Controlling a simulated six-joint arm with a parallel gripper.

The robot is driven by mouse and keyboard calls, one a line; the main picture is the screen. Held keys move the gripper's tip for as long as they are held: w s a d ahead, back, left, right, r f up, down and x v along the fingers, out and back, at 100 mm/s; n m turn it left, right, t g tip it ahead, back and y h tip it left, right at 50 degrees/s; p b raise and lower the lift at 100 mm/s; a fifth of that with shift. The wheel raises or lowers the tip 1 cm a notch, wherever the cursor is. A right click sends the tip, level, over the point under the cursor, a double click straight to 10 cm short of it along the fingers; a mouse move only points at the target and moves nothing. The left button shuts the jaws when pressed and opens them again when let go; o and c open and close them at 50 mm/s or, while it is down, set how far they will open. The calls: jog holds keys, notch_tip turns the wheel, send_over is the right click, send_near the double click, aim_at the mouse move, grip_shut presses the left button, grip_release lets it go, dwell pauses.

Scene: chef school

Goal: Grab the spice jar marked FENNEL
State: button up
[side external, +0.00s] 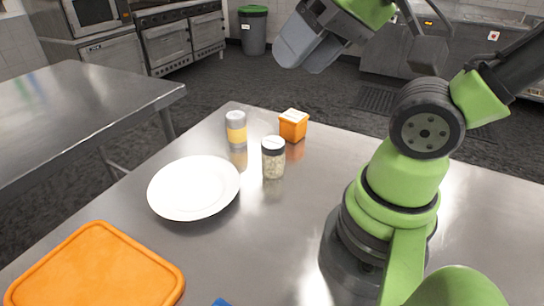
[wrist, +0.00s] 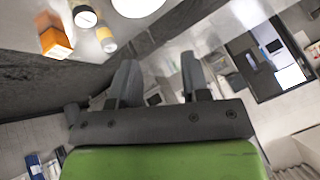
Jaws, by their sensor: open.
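A clear jar (side external: 273,160) with pale contents, a black collar and a white top stands on the steel table. No name can be read on either jar, so I cannot tell which is FENNEL. Both show at the upper left of the wrist view, the white-topped jar (wrist: 85,17) and the yellow-banded jar (wrist: 106,39). My gripper (side external: 305,58) is open and empty, raised well above the table and apart from the jars. Its two fingers (wrist: 158,80) show spread in the wrist view.
An orange box (side external: 293,127) with a pale top stands right of the jars, close to them. A white plate (side external: 193,188) lies left and in front. An orange board (side external: 97,270) lies at the front left. Bare steel table (side external: 250,235) lies in front of the clear jar.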

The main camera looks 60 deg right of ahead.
dwell(0.3)
jog(key=o, duration=0.8)
jog(key=shift+o, duration=0.2)
